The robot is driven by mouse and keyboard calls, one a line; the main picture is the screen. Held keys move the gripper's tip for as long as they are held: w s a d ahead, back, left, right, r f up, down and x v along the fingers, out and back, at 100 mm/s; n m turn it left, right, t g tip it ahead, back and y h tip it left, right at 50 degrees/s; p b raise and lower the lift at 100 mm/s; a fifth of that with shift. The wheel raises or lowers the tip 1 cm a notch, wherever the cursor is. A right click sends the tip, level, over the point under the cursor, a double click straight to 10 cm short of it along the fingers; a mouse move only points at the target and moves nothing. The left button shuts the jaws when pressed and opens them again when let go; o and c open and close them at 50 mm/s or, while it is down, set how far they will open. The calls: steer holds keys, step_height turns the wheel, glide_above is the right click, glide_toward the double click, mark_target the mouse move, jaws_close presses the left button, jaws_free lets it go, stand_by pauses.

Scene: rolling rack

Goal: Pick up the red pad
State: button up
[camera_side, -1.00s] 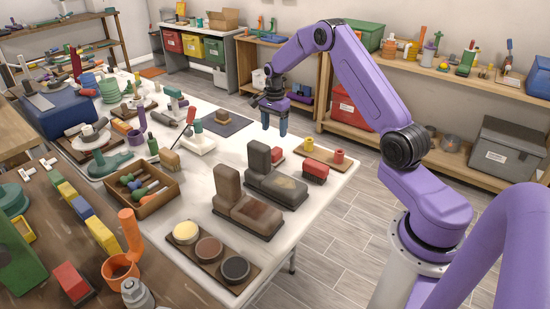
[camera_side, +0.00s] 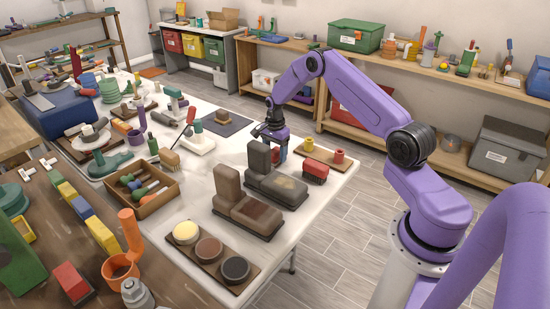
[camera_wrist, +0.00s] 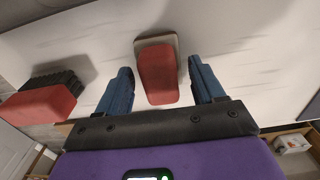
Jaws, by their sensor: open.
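The red pad (camera_wrist: 158,75) has a red top on a pale grey base and stands on the white table. In the wrist view it lies between the two blue fingers of my gripper (camera_wrist: 162,85), with a visible gap on each side. In the side view my gripper (camera_side: 275,148) is low over the table at the pad. There the fingers hide much of the pad, and only a bit of red (camera_side: 283,154) shows. My gripper is open and holds nothing.
A red-topped black brush (camera_side: 316,172) stands close by, at the left in the wrist view (camera_wrist: 38,104). Two brown-grey L-shaped blocks (camera_side: 277,188) stand in front. A wooden tray with small pegs (camera_side: 325,157) lies near the table's right edge.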

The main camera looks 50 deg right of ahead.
steer(key=c, duration=1.2)
steer(key=shift+r, duration=0.75)
steer(key=shift+s+a+r, duration=0.85)
steer(key=shift+s+r, duration=1.05)
steer(key=shift+s, duration=0.25)
steer(key=shift+s+a+r, duration=0.85)
steer(key=shift+s+r, duration=1.1)
steer(key=shift+s, duration=0.25)
steer(key=shift+s+a+r, duration=0.85)
steer(key=shift+s+r, duration=1.05)
steer(key=shift+s, duration=0.25)
steer(key=o, duration=0.4)
steer(key=shift+c, duration=0.7)
